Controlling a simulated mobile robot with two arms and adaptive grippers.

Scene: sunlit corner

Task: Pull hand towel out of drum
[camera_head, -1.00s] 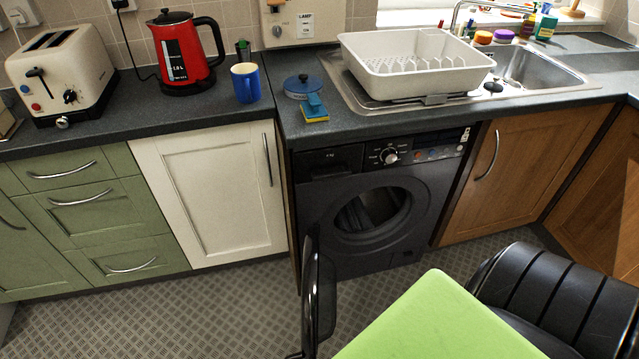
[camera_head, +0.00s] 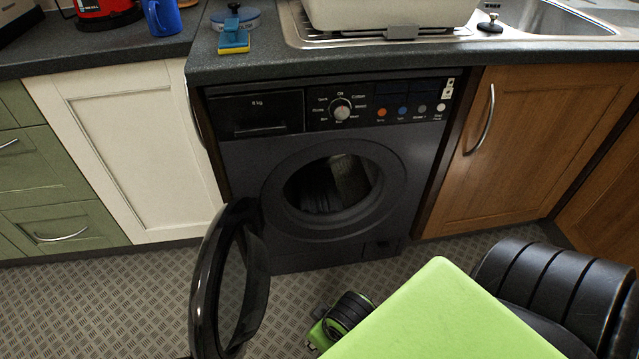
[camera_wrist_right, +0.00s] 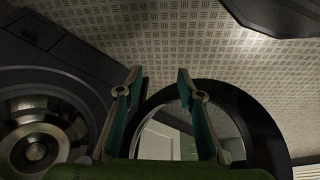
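The black washing machine (camera_head: 270,155) stands under the counter in the head view. Its round door (camera_head: 205,285) hangs open to the left. The drum opening (camera_head: 325,190) faces me. Inside it are dark ribs and a dull paler patch; I cannot tell whether that patch is the hand towel. In the right wrist view the metallic drum (camera_wrist_right: 40,130) is at the left, with no towel recognisable, and the dark door ring (camera_wrist_right: 250,115) is behind my right gripper (camera_wrist_right: 158,74). That gripper is open with nothing between its fingers. My left gripper is not in view.
The counter (camera_head: 350,58) above holds a white dish rack (camera_head: 390,15), a sponge (camera_head: 235,42) and a blue mug (camera_head: 162,17). A white cupboard (camera_head: 130,150) is left of the machine and a wooden one (camera_head: 530,140) right. Patterned floor (camera_head: 130,300) is clear at left.

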